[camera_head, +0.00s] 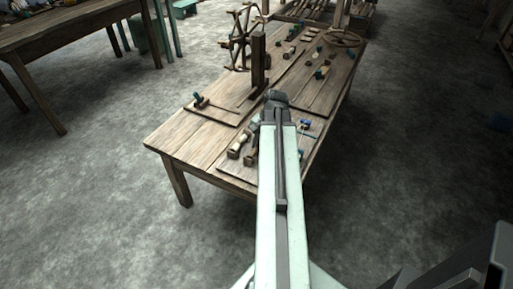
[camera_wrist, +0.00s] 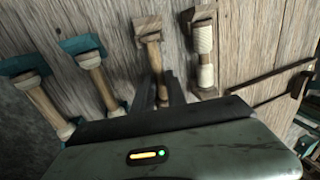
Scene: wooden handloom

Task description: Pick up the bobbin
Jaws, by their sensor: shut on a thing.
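In the wrist view, a bare wooden bobbin (camera_wrist: 152,46) with a square end block stands out from between the fingers of my gripper (camera_wrist: 161,88). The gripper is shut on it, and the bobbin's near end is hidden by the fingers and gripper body. Its far end appears close to the wooden tabletop; I cannot tell whether it touches. To its right is a bobbin wound with pale thread (camera_wrist: 204,45). To its left are two bobbins with teal ends, one nearer (camera_wrist: 96,68) and one at far left (camera_wrist: 38,92).
The wooden table (camera_head: 185,140) carries a small board with a tool (camera_head: 212,108), an upright wooden post (camera_head: 259,62), a spoked wheel (camera_head: 241,38) and several small parts farther back. The table's left front is clear.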

